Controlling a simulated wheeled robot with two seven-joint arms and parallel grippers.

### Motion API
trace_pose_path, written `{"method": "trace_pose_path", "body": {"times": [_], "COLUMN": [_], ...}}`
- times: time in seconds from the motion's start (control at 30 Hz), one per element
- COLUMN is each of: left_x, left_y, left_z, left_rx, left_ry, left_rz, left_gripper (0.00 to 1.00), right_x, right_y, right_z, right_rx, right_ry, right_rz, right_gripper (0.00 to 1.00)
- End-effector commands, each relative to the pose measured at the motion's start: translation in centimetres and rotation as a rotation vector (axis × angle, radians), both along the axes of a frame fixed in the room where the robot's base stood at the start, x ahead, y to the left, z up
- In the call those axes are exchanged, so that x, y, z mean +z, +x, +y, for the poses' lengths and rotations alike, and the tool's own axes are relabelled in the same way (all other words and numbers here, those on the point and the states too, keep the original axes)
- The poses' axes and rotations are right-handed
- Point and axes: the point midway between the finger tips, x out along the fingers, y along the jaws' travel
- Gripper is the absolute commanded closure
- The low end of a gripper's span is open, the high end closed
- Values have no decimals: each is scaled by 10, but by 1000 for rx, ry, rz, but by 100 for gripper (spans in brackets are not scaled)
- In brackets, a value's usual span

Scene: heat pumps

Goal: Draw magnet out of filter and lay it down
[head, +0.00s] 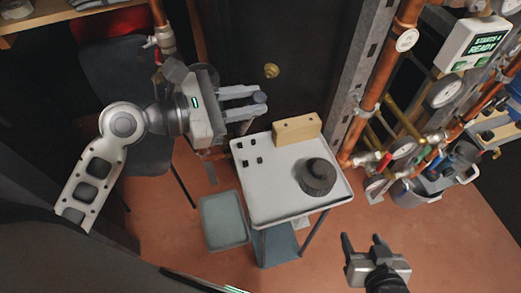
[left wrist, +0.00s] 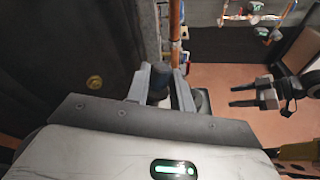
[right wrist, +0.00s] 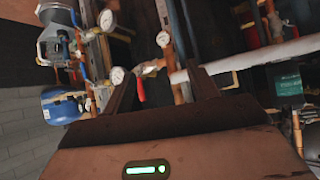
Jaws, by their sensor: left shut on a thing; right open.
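My left gripper (head: 252,102) is shut on a dark grey, round-capped piece (head: 260,97), which looks like the magnet. It is held in the air beyond the back left corner of the small table. In the left wrist view the same dark piece (left wrist: 160,82) stands between the two fingers; its lower part is mostly hidden. I cannot pick out the filter for certain; pipework with gauges and valves (head: 404,150) is at the right. My right gripper (head: 362,243) is open and empty, low in front of the table's right side.
A shallow grey tray (head: 224,221) lies lower left. A steel post (head: 361,70) stands behind right.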

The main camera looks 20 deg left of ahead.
Motion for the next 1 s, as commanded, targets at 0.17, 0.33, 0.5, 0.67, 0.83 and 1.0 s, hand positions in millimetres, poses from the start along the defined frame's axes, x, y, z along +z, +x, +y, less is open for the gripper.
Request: {"method": "trace_pose_path", "body": {"times": [0.17,0.33,0.5,0.67,0.83,1.0], "left_x": [-56,-85,-97,-105,-121,-139], "left_y": [-12,-23,-28,-29,-29,-28], "left_z": [-22,-21,-17,-16,-16,-16], "left_rx": [-345,-524,-598,-612,-611,-608], "left_ry": [320,459,510,518,517,518], "left_rz": [-175,-318,-391,-409,-408,-409], "left_gripper": [97,97,97,97,97,97], "right_x": [-17,-20,-20,-26,-37,-44], "right_y": [-1,1,3,3,5,8], "right_z": [9,11,12,13,15,18], "right_rx": [16,17,16,16,12,5], "right_ry": [26,39,45,52,77,109], "right_rz": [-14,-24,-29,-31,-44,-65], "right_gripper": [41,41,41,41,41,41]}}
